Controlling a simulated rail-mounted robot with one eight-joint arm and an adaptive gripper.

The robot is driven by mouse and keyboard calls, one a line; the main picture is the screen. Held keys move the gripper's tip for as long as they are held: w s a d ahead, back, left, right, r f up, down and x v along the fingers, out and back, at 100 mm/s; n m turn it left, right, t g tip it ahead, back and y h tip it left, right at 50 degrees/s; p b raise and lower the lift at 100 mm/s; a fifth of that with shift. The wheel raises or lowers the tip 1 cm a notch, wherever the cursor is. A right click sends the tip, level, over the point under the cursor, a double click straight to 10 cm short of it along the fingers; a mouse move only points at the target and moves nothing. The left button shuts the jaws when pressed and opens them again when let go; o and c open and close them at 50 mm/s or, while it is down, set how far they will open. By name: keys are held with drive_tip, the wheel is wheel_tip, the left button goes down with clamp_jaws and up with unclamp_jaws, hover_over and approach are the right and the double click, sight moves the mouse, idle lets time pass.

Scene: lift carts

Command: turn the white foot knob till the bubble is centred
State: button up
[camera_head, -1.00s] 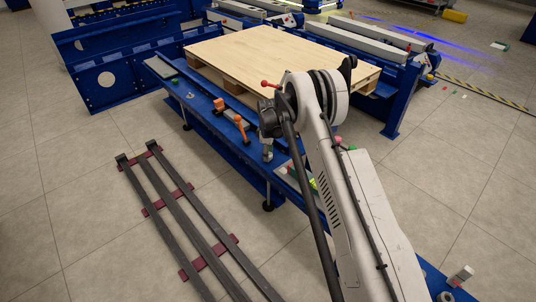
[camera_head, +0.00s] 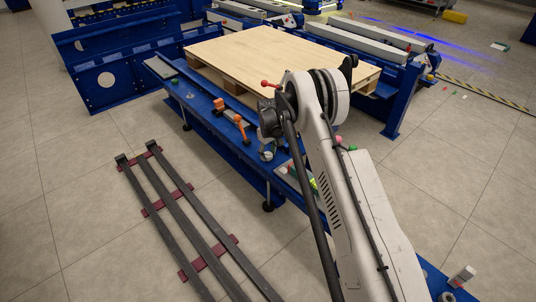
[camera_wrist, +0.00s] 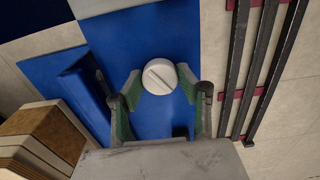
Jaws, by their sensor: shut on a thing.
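The white foot knob (camera_wrist: 159,72) is a round disc with a straight slot or ridge across its face, seen in the wrist view against a blue surface. My gripper (camera_wrist: 158,82) has its two green-padded fingers on either side of the knob, shut on it. In the head view the gripper end (camera_head: 267,152) is small and partly hidden by my arm, beside the near edge of the blue cart (camera_head: 228,140). I cannot make out a bubble in either view.
A wooden pallet (camera_head: 265,55) lies on the blue cart. Orange clamps (camera_head: 239,122) stand on its near edge, close to my gripper. Dark rails on red crosspieces (camera_head: 172,205) lie on the floor at left. The tiled floor around them is clear.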

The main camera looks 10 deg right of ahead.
sight(268, 154)
idle(0.4)
drive_tip(key=o, duration=1.1)
drive_tip(key=shift+o, duration=0.2)
wheel_tip(268, 154, up, 12)
